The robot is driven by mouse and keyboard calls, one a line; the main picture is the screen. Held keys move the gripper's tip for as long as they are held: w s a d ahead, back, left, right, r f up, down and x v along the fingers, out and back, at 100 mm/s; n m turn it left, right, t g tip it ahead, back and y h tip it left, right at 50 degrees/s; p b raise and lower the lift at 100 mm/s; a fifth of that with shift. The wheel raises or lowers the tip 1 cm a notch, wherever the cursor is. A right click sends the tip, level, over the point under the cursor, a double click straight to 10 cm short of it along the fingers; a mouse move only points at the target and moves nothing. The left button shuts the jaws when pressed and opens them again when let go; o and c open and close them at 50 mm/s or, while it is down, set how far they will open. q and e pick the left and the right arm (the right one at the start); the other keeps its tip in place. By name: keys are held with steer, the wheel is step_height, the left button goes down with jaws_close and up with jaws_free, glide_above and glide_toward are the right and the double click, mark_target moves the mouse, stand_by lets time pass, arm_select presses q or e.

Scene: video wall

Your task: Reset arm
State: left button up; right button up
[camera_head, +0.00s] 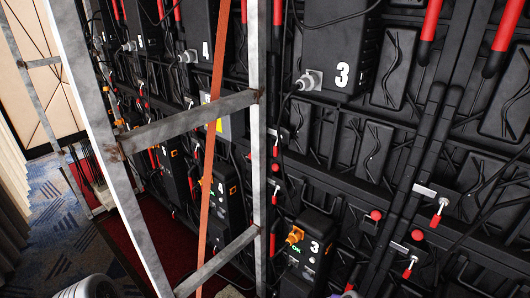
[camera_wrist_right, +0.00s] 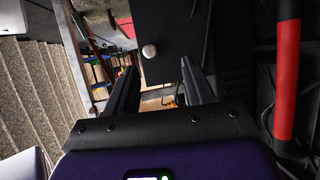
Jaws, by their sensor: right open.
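My right gripper (camera_wrist_right: 160,82) shows in the right wrist view, with two dark fingers apart and nothing visible between them. Beyond the fingertips is a black box-like panel (camera_wrist_right: 165,30) with a round silver knob (camera_wrist_right: 149,51). The gripper looks clear of it, though I cannot tell the exact gap. A red bar handle (camera_wrist_right: 287,75) stands to the right of the gripper. Neither gripper shows clearly in the head view. My left gripper is not in view.
The back of a black video wall (camera_head: 395,150) fills the right of the head view, with cables, red handles and numbered boxes (camera_head: 311,246). A grey metal frame (camera_head: 185,120) and an orange strap (camera_head: 211,150) stand before it. Blue patterned carpet (camera_head: 55,220) lies left.

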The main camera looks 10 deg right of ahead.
steer(key=w+a+r+n+t+p, duration=0.1)
steer(key=w+r+n+t, duration=0.1)
steer(key=w+n+t, duration=0.55)
steer(key=w+a+r+n+t+y+p, duration=0.25)
steer(key=a+n+t+y, duration=0.35)
steer(key=a, duration=0.4)
steer(key=s+a+r+n+g+y, duration=0.2)
steer(key=s+a+r+n+y, duration=0.2)
steer(key=s, duration=0.4)
steer(key=s+a+r+n+g+y, duration=0.3)
steer(key=s+a+r+n+y, duration=0.1)
steer(key=s+a, duration=0.4)
steer(key=shift+s+a+r+n+p, duration=0.3)
steer(key=shift+s+n, duration=0.25)
steer(key=shift+n, duration=0.3)
